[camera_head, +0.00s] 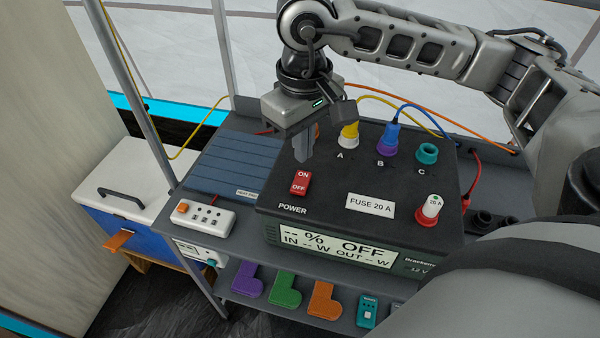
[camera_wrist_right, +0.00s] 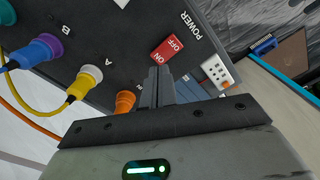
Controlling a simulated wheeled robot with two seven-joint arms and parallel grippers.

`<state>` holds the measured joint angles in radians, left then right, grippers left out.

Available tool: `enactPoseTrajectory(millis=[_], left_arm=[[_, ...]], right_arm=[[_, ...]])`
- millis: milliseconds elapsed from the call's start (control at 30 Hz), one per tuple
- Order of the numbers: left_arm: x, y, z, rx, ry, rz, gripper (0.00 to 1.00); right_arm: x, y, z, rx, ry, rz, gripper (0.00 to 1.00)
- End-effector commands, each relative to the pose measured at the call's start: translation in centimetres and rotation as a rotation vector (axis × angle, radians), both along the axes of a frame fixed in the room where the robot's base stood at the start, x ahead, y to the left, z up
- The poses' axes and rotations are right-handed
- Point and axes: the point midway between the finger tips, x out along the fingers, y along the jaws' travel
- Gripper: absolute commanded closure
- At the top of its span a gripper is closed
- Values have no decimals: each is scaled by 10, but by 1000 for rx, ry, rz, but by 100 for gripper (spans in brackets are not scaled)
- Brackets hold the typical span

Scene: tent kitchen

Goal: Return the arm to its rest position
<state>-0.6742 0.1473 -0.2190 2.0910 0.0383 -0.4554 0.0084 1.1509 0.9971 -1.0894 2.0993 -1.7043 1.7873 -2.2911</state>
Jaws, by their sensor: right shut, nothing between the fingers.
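My right gripper (camera_head: 303,150) is shut and empty. It points down over the back left part of the black power box (camera_head: 330,215), behind the red ON/OFF switch (camera_head: 301,183). In the right wrist view its closed fingers (camera_wrist_right: 157,85) show just beside the red switch (camera_wrist_right: 167,49); I cannot tell whether they touch it. My right arm (camera_head: 400,42) reaches across the top from the right side. The box's display reads OFF. My left gripper is not in view.
Yellow (camera_head: 348,136), blue-purple (camera_head: 388,138) and teal (camera_head: 427,153) connectors stand on the box; an orange one (camera_wrist_right: 125,103) is close to the gripper. A white power strip (camera_head: 204,217) and a cooler (camera_head: 125,200) are at left. Coloured L-shaped pieces (camera_head: 286,291) lie on the lower shelf.

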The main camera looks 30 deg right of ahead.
Motion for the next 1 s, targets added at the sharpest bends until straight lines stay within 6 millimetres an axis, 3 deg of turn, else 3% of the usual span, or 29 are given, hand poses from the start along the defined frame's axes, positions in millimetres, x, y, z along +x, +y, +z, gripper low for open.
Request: enactPoseTrajectory(millis=[300, 867, 1000], left_arm=[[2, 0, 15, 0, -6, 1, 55], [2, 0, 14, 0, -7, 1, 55], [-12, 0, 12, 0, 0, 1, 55]], right_arm=[[0, 0, 26, 0, -2, 1, 100], [0, 0, 26, 0, 0, 0, 100], [-12, 0, 23, 0, 7, 0, 100]])
